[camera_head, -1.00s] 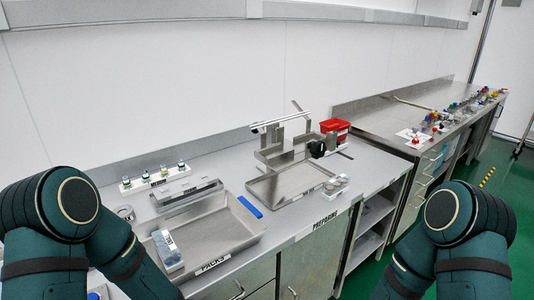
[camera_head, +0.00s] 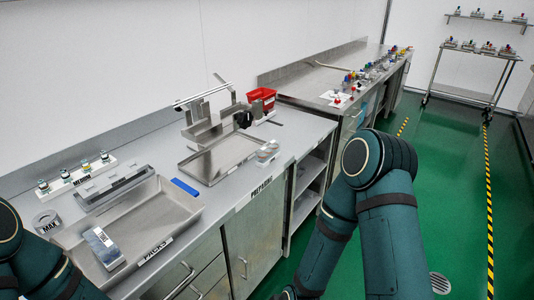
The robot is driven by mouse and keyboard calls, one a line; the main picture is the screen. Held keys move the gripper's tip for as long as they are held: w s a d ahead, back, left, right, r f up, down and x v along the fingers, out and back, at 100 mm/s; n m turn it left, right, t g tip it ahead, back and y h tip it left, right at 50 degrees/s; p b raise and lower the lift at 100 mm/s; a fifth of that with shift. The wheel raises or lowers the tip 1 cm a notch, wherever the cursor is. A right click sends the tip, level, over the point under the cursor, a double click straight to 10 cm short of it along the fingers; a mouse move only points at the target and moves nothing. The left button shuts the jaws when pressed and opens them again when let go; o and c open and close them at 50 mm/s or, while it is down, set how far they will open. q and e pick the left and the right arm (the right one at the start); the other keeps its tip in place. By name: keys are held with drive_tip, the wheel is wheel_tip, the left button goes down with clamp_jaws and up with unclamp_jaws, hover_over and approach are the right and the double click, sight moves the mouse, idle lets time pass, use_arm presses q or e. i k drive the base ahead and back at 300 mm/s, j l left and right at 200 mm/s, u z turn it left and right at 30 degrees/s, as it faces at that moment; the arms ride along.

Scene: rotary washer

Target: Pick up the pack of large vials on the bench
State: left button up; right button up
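I cannot tell for sure which item is the pack of large vials. A white rack of several vials (camera_head: 77,175) stands upright at the back left of the near bench (camera_head: 262,142). A pale box-like pack (camera_head: 103,246) lies in the metal tray labelled PACKS (camera_head: 160,208), partly near my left arm. More small items with coloured caps (camera_head: 371,72) stand on the far bench; their sizes are too small to tell. My arms show at the lower left and lower right, but neither gripper is in view.
A metal fixture (camera_head: 209,131) with a second tray and a red bin (camera_head: 262,99) stand on the near bench. A blue-handled item (camera_head: 185,187) lies at the tray's edge. A wheeled cart (camera_head: 472,92) with several packs stands at the far right, below a wall shelf (camera_head: 490,20). Green floor is clear between.

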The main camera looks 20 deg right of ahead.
sight(267, 154)
drive_tip(key=u, duration=0.4)
drive_tip(key=l+u, duration=1.05)
drive_tip(key=l, duration=0.3)
drive_tip(key=k+l+u, duration=0.2)
drive_tip(key=l, duration=0.25)
drive_tip(key=i, duration=0.1)
